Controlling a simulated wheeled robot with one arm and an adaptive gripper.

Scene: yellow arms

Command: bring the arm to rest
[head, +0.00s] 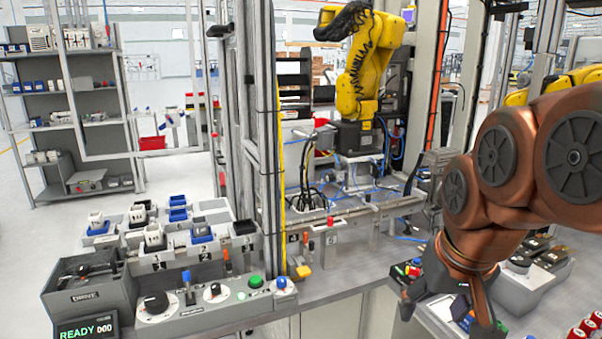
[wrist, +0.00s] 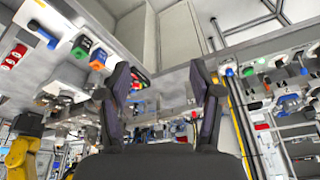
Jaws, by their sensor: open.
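My copper-brown arm (head: 520,160) comes in from the right edge of the head view, bent, with its lower part pointing down. My gripper (head: 450,300) hangs at the lower right, in front of the workbench. In the wrist view my gripper (wrist: 163,82) shows two dark fingers spread wide apart. Nothing is held between them; only the bench front and floor show behind. In the head view the arm hides part of the bench, and the fingertips are partly hard to make out.
A control panel (head: 205,312) with knobs and buttons stands at the lower left beside a READY display (head: 86,330). Numbered trays (head: 190,256) hold small parts. A yellow robot arm (head: 362,65) stands behind the bench. Small items (head: 413,268) lie close to my gripper. Open floor (head: 35,245) lies left.

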